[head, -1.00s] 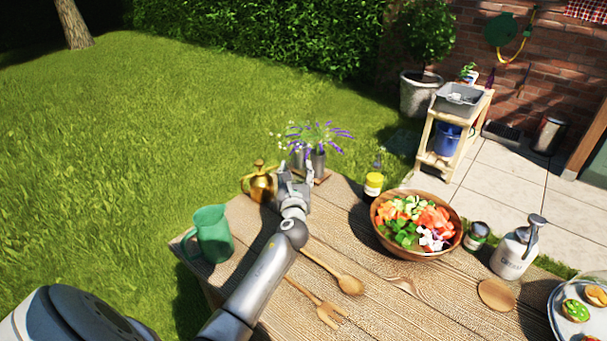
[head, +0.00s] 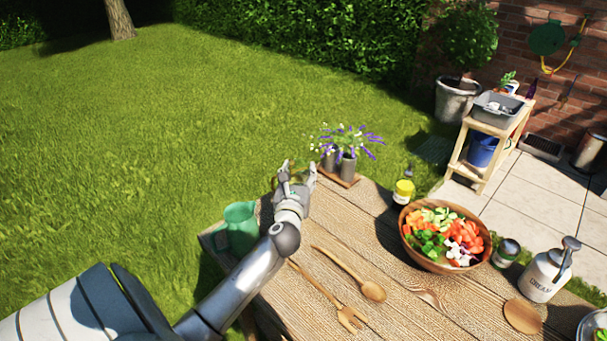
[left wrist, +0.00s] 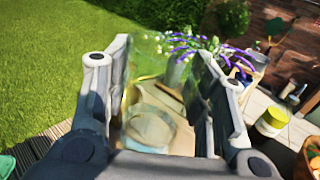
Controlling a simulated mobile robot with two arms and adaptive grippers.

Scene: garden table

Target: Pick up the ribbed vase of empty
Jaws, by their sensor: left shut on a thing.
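My left gripper (head: 298,168) is at the far left edge of the table, left of the flower tray. In the left wrist view its two fingers stand on either side of a pale, see-through round vessel (left wrist: 150,128), which I take as the ribbed vase. It is blurred, so its ribs and its base cannot be made out. In the head view the fingers hide most of it. Two grey vases with purple and white flowers, one at the front (head: 347,168), stand on a small wooden tray (head: 345,181). My right gripper is not in view.
A green jug (head: 238,226) stands left of my forearm. A wooden spoon (head: 372,291) and fork (head: 350,317) lie in front.

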